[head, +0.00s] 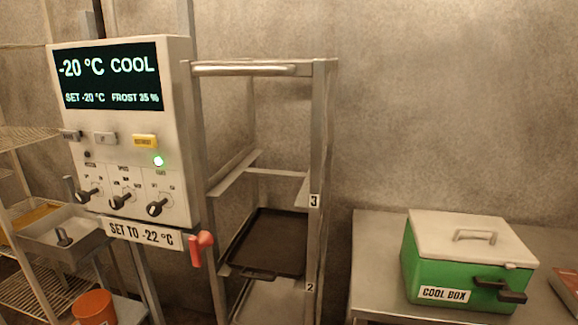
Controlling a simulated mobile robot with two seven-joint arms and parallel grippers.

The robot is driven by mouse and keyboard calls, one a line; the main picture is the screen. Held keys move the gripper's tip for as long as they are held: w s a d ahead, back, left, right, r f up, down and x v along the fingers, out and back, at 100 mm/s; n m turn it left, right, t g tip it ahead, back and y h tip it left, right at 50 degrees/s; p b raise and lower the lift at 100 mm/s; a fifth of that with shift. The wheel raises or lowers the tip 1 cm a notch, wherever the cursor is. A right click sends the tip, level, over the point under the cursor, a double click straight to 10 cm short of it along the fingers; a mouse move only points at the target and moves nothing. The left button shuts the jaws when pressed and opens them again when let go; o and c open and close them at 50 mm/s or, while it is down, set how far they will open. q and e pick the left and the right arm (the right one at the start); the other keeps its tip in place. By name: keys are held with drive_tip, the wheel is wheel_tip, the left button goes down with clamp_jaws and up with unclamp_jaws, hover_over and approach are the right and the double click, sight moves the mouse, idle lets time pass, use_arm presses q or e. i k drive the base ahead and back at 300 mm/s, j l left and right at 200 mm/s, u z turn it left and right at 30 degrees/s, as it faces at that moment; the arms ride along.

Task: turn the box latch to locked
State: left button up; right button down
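The cool box (418,262) is green with a closed white lid (450,238) and a handle on top. It stands on a metal table at the right and bears a "COOL BOX" label. A dark latch (500,288) sits on its front right, with bar-like parts lying roughly level. I cannot tell from this view whether it is locked. Neither of my grippers shows in the head view.
A control panel (177,90) reads -20 °C and has a red lever (203,244) below it. A rack (322,180) with a dark tray (268,240) stands in the middle. The metal table (372,245) has bare room left of the box. An orange bucket (94,307) is at lower left.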

sight(507, 295)
drive_tip(key=l+z, duration=0.1)
drive_tip(key=z, duration=1.45)
